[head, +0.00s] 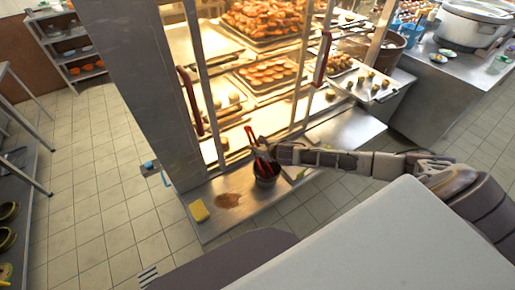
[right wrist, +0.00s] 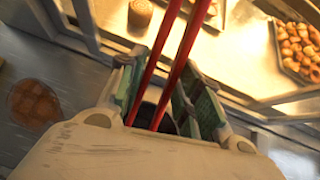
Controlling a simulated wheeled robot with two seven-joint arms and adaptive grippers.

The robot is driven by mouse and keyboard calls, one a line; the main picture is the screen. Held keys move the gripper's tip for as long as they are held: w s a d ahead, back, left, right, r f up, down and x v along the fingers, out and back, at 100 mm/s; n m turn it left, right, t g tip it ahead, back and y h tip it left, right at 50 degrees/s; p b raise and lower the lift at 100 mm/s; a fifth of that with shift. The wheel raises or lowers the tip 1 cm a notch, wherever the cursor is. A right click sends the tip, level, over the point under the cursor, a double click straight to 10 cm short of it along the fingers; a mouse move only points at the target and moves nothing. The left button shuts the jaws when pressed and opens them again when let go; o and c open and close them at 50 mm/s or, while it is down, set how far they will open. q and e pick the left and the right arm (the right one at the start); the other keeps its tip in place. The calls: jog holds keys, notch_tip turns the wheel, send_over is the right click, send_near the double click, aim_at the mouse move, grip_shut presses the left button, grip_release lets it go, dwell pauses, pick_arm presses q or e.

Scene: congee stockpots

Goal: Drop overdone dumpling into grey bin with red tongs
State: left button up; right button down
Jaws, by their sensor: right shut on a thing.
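My right gripper (head: 266,153) reaches in from the right, above the metal ledge in front of the lit glass cabinet. It is shut on the red tongs (head: 257,141). In the right wrist view, the two red arms of the tongs (right wrist: 178,55) run up between the green-padded fingers (right wrist: 160,98). A small dark bin (head: 265,176) stands on the ledge directly below the gripper. I cannot tell whether the tongs' lower ends are inside it. Several pale dumplings or buns lie in the cabinet; I cannot single out the overdone one. My left gripper is not in view.
The cabinet (head: 135,60) has red door handles (head: 190,100) and trays of browned food (head: 266,72). A yellow sponge (head: 199,210) and a brown stain (head: 229,200) are on the ledge. A tray with small buns (head: 366,84) juts out at right. Open tiled floor is at left.

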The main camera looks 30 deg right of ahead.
jog(key=c, duration=1.3)
grip_release()
jog(key=shift+r, duration=0.1)
jog(key=shift+r+p, duration=4.5)
jog(key=shift+r, duration=0.45)
jog(key=shift+r, duration=0.1)
jog(key=shift+c, duration=0.2)
